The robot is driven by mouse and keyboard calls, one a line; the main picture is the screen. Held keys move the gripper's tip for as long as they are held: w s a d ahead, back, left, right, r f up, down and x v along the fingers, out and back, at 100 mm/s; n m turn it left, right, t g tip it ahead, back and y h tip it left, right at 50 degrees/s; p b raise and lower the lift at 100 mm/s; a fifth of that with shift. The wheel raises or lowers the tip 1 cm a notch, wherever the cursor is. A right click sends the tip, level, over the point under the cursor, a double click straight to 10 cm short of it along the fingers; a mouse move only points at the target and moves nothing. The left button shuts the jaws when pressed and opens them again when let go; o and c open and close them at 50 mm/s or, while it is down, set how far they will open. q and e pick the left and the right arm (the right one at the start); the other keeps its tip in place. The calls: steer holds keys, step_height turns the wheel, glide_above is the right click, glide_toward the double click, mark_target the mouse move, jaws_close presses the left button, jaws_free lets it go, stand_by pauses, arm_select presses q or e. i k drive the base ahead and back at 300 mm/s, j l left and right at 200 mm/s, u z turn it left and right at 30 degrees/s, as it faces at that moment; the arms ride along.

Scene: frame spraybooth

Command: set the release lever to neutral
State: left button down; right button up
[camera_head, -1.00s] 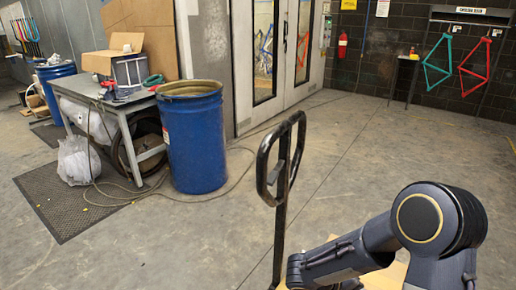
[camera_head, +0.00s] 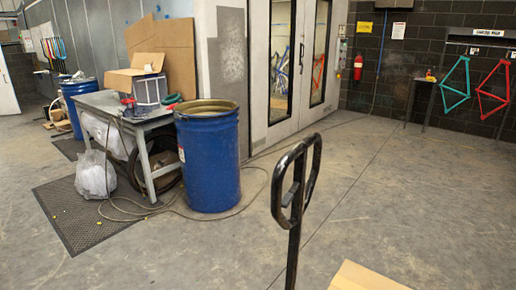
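A black loop handle (camera_head: 297,181) on an upright shaft stands in front of me, right of the blue drum. A small lever (camera_head: 290,195) shows inside the loop, toward its left side. I cannot tell which position the lever is set to. The foot of the shaft is cut off by the bottom edge. Neither of my grippers is in view.
A pale wooden board (camera_head: 365,277) shows at the bottom, right of the shaft. A blue drum (camera_head: 208,160) stands beside a cluttered workbench (camera_head: 108,101). A cable lies on the floor around the drum. The floor on the right is clear.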

mark_target(287, 199)
steer(key=k+z, duration=0.25)
steer(key=k+l+z, duration=0.25)
steer(key=k, duration=0.15)
steer(key=i+j+z, duration=0.15)
steer(key=j+z, duration=0.15)
steer(key=z, duration=0.15)
steer(key=j+z, duration=0.45)
steer(key=i+j+z, duration=0.1)
steer(key=j+z, duration=0.2)
steer(key=z, duration=0.15)
steer(key=j, duration=2.4)
